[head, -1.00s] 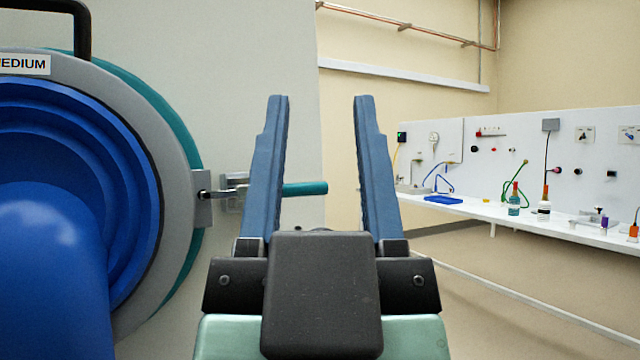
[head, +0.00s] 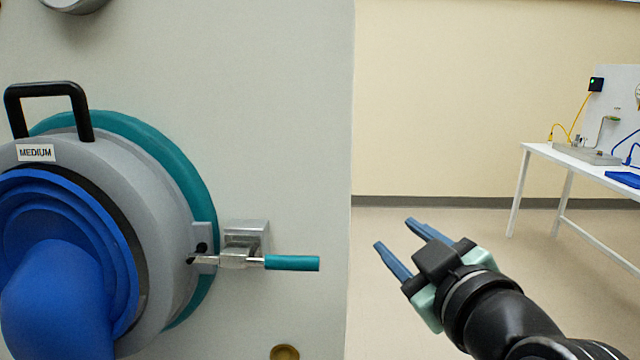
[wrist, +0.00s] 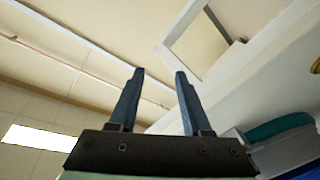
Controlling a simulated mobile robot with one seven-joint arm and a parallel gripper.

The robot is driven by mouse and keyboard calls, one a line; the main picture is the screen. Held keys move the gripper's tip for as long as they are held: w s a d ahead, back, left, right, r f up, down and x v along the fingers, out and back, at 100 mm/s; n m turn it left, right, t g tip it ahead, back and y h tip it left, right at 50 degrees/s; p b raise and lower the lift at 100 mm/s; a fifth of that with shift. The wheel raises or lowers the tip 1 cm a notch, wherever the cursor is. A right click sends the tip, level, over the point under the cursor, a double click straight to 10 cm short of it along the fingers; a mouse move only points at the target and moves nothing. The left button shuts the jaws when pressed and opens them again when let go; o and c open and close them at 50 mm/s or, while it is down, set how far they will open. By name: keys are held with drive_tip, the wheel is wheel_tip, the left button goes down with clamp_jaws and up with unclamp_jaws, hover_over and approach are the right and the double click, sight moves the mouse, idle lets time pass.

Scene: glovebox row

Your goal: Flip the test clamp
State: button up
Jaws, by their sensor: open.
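The test clamp (head: 240,261) is a metal toggle clamp with a teal handle (head: 292,263). It sits at the right edge of the grey port ring (head: 152,185), on a block fixed to the pale wall panel. Its handle points right, about level. My gripper (head: 393,243) is open and empty, to the right of the handle and apart from it, with its blue fingers pointing up and left. In the wrist view the open fingers (wrist: 157,85) show with nothing between them, and the clamp is not seen there.
A blue glove sleeve (head: 55,295) fills the port, which has a black handle (head: 50,92) and a "MEDIUM" label (head: 36,153). A brass knob (head: 285,352) is below the clamp. A white bench (head: 580,155) stands far right. The floor between is clear.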

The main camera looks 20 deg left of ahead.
drive_tip(key=s+r+n+g+y+p, duration=0.1)
drive_tip(key=s+n+g+y+p, duration=0.2)
drive_tip(key=n+g+p, duration=0.35)
drive_tip(key=n+g+y+p, duration=0.4)
drive_tip(key=n+g+p, duration=0.4)
drive_tip(key=n, duration=0.1)
approach(307, 261)
drive_tip(key=shift+t, duration=0.25)
drive_tip(key=p+x, duration=0.4)
drive_tip(key=x, duration=0.6)
drive_tip(key=shift+s, duration=0.15)
drive_tip(key=shift+a+f+p, duration=0.3)
drive_tip(key=shift+a+p, duration=0.1)
drive_tip(key=shift+a, duration=0.25)
drive_tip(key=shift+c, duration=0.3)
clamp_jaws()
